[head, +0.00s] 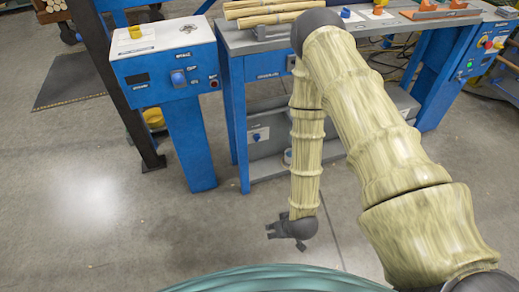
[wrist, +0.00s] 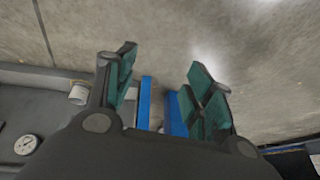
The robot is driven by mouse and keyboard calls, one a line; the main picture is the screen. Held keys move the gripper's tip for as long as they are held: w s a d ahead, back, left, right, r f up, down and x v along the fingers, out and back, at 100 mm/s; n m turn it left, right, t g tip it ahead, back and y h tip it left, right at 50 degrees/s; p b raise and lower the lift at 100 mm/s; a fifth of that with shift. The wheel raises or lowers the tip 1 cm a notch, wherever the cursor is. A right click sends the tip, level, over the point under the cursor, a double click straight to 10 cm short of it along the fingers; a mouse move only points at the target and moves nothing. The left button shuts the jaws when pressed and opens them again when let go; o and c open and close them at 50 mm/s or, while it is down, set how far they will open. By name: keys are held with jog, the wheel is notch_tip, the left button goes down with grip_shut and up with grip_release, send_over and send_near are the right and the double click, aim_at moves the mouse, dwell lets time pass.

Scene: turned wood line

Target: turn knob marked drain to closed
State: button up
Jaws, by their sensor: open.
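My gripper (head: 284,238) hangs low over the concrete floor in the head view, in front of the blue-legged bench and apart from it. In the wrist view my gripper (wrist: 162,72) has its green-padded fingers spread, with nothing between them. A blue knob (head: 178,78) sits on the front of the blue control box (head: 165,72) at upper left. Another small blue control (head: 256,135) sits on a pale plate under the bench. The labels are too small to read, so I cannot tell which is marked drain or how it is set.
The grey-topped bench (head: 270,42) carries turned wood pieces (head: 275,18). A blue panel with buttons (head: 485,42) stands at the far right. A dark post (head: 118,90) stands left of the box. The floor (head: 110,215) at left is clear. A gauge (wrist: 26,144) shows in the wrist view.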

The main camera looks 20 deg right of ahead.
jog(key=w+f+t+b, duration=0.3)
jog(key=w+f+b, duration=0.25)
jog(key=w, duration=0.55)
jog(key=t+b, duration=1)
jog(key=b, duration=0.7)
send_near(258, 140)
jog(key=shift+m+h, duration=0.4)
jog(key=shift+w+a+f+b, duration=0.1)
jog(key=shift+w+b, duration=0.9)
jog(key=shift+w, duration=0.55)
jog(key=shift+w+a+f+b, duration=0.15)
jog(key=shift+w+b, duration=0.8)
jog(key=shift+w, duration=0.55)
jog(key=shift+w+a+f+b, duration=0.1)
jog(key=shift+w+b, duration=0.9)
jog(key=shift+w, duration=0.55)
jog(key=shift+c, duration=0.2)
jog(key=c, duration=1)
